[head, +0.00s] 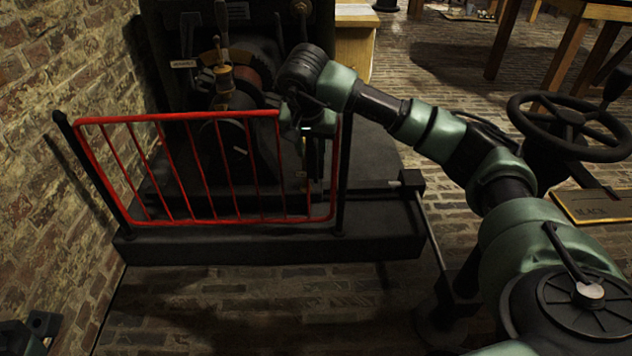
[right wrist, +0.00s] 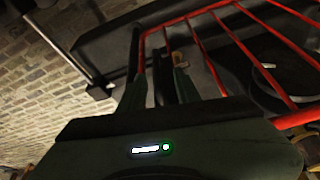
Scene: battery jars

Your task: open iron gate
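The iron gate (head: 200,222) is a red barred panel between a left black post (head: 92,175) and a right black post (head: 343,190). It spans the gap and looks shut. My right gripper (head: 308,152) is at the gate's right end, pointing down, and hides its upper right corner. In the right wrist view, the red gate frame (right wrist: 193,16) runs just beyond the gripper (right wrist: 160,82). The fingers look apart; whether they touch the gate is unclear. A dark part at the head view's lower left may be my left gripper; its state is unclear.
Dark machinery with levers (head: 225,75) stands behind the gate on a black plinth (head: 270,248). A brick wall (head: 40,130) borders the left. A black handwheel (head: 570,125) stands at right. The brick floor (head: 250,305) in front is clear.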

